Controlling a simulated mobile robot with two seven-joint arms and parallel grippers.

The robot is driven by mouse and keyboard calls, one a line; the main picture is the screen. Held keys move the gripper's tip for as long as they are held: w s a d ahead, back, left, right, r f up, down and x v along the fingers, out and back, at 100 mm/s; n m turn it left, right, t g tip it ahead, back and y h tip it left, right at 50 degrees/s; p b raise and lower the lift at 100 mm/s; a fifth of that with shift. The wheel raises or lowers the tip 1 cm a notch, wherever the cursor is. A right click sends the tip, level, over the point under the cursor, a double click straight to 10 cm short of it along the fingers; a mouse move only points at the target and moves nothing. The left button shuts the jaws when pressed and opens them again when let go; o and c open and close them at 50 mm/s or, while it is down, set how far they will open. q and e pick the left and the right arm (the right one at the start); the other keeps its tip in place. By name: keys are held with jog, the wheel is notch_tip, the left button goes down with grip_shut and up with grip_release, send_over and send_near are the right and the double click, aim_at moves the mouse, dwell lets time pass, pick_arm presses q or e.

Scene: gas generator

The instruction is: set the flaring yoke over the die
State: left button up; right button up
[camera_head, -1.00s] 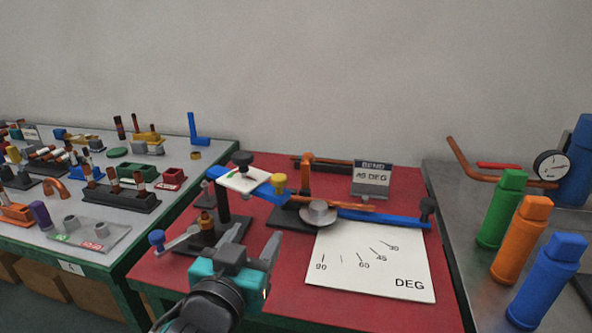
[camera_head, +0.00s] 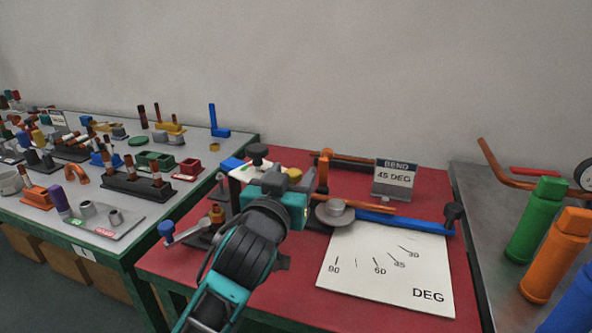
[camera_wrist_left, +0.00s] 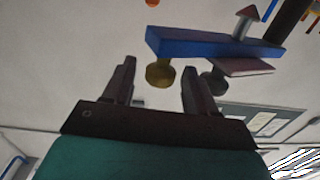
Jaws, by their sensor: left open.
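The flaring yoke appears to be the blue bar (camera_head: 232,163) with a black knob, a white card and a yellow knob (camera_head: 294,173), raised on a stand at the red table's left. In the left wrist view the blue bar (camera_wrist_left: 205,43) shows with a cone (camera_wrist_left: 248,20) on it; the yellow knob (camera_wrist_left: 160,73) appears between the finger lines. My left gripper (camera_head: 276,180) is open in front of the yoke and hides its middle; contact cannot be told. The die appears to be the dark block with a copper piece (camera_head: 217,213) below, partly hidden by my arm.
A blue-handled crank (camera_head: 167,230) juts out at the left. A bending tool with a blue lever (camera_head: 405,220) and a white degree plate (camera_head: 388,270) lie to the right. A 45 DEG sign (camera_head: 394,180) stands behind. Green (camera_head: 537,220) and orange (camera_head: 555,255) bottles stand far right.

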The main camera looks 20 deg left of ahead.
pick_arm(q)
jog(key=shift+w, duration=1.5)
grip_shut()
